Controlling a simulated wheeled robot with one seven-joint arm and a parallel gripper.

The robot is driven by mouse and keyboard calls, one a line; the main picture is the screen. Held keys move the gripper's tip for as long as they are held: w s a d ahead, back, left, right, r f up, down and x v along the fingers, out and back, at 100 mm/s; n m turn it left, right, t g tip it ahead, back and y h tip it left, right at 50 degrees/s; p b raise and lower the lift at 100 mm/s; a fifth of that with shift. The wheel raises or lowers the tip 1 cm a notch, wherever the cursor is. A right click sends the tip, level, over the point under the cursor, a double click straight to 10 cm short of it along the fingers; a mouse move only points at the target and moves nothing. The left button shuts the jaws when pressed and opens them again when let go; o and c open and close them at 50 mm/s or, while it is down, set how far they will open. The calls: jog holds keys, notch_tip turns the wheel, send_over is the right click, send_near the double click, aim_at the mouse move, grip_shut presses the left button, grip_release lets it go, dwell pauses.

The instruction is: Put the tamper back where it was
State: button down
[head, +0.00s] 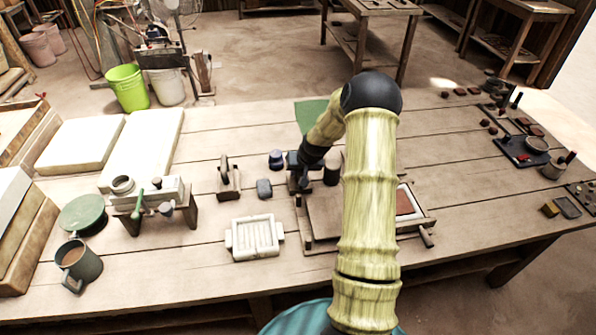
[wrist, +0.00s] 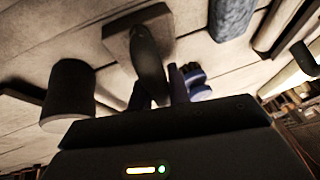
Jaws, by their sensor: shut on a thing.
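My gripper (head: 299,168) is over the table, left of the wooden press frame's back corner. It is shut on the upright handle of the tamper (wrist: 147,52), which has a flat squarish grey-brown base. In the head view the tamper is mostly hidden by my gripper, low at the table. I cannot tell whether its base touches the wood. A dark cylinder (head: 331,173) stands just right of my gripper; it also shows at the left of the wrist view (wrist: 70,92). A blue-grey block (head: 264,188) lies to the left, apart from the tamper.
A dark blue lidded piece (head: 276,159) stands behind the block. A wooden stand (head: 229,180) is further left. The white ribbed mould (head: 254,238) lies in front. The press frame (head: 322,228) is right, partly behind my arm. A mug (head: 78,264) stands far left.

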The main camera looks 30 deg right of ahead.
jog(key=c, duration=1.3)
grip_release()
jog(key=shift+f, duration=0.1)
jog(key=v, duration=1.2)
jog(key=shift+a, duration=0.15)
jog(key=s+a+r+n+g, duration=0.1)
jog(key=s+a+r, duration=0.1)
jog(key=s+a, duration=0.4)
jog(key=s+a+r+n, duration=0.1)
jog(key=s+a+r, duration=0.1)
jog(key=s+a, duration=0.4)
jog(key=s+a+r+n+g, duration=0.1)
jog(key=s+a+r, duration=0.1)
jog(key=s+a, duration=0.4)
jog(key=shift+s+a+n+g+h, duration=0.1)
jog(key=shift+s+n+g+h, duration=0.25)
jog(key=shift+s, duration=1.95)
